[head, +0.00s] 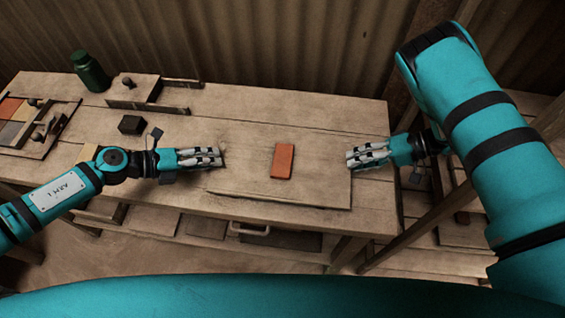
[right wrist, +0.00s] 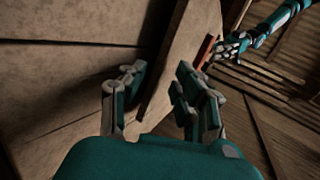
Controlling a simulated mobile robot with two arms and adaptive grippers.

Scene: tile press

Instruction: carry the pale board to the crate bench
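The pale board (head: 318,185) is a broad flat wooden panel on the bench. My right gripper (head: 350,158) is at the board's right edge. In the right wrist view its fingers (right wrist: 155,98) are spread, with the board's edge (right wrist: 172,75) between them and gaps visible. The left gripper (right wrist: 222,50) also shows there, at the far end beside the tile. The crate bench is not clearly identifiable.
A green jar (head: 90,72), a dark block (head: 131,125) and a wooden piece with a knob (head: 135,88) stand on the left half of the bench (head: 330,110). A tray of coloured tiles (head: 40,125) lies far left. A corrugated wall (head: 270,40) closes the back.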

